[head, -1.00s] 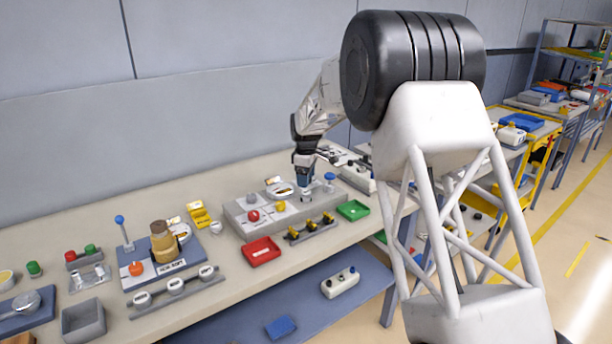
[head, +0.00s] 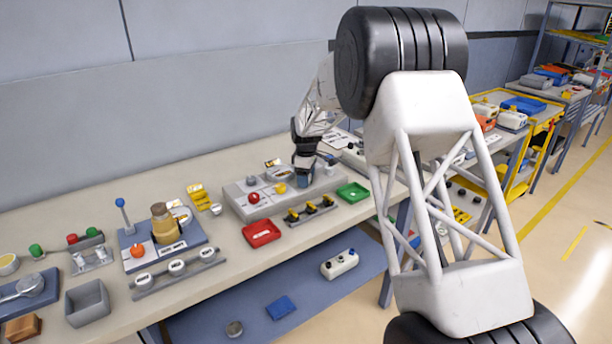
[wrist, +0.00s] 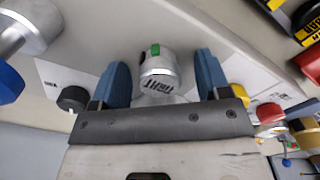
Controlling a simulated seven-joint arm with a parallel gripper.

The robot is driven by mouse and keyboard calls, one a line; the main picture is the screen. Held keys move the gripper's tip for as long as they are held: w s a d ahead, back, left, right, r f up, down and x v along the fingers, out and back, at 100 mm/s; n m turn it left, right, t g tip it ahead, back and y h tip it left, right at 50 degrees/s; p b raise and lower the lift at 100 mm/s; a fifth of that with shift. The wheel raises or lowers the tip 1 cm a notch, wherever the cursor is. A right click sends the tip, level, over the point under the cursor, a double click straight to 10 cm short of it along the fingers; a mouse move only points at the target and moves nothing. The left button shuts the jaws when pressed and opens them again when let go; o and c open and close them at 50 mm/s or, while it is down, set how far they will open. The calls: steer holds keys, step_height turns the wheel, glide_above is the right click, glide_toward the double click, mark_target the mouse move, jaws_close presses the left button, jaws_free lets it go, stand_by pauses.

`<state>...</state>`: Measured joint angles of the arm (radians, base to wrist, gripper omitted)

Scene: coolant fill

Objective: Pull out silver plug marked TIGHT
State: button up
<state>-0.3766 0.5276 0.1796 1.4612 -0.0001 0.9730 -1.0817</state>
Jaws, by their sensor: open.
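The silver plug (wrist: 158,72) shows in the wrist view as a short silver cylinder. It has a dark TIGHT label, seen upside down, and a green mark on its top edge. My gripper (wrist: 161,82) is open, with one blue finger on each side of the plug. A gap shows on both sides, so the fingers do not appear closed on it. In the head view my gripper (head: 304,184) points down at the right part of the grey block (head: 232,205). There it hides the plug.
In the wrist view a black knob (wrist: 72,98) lies left of the fingers, and yellow (wrist: 240,92) and red (wrist: 270,112) knobs lie right. A blue-ended silver part (wrist: 30,25) is at far left. Red (head: 262,235) and green (head: 352,193) trays stand near the block.

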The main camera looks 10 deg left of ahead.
steer(key=c, duration=1)
steer(key=shift+o, duration=1.2)
steer(key=shift+c, duration=0.8)
steer(key=shift+r, duration=0.5)
steer(key=shift+r, duration=2)
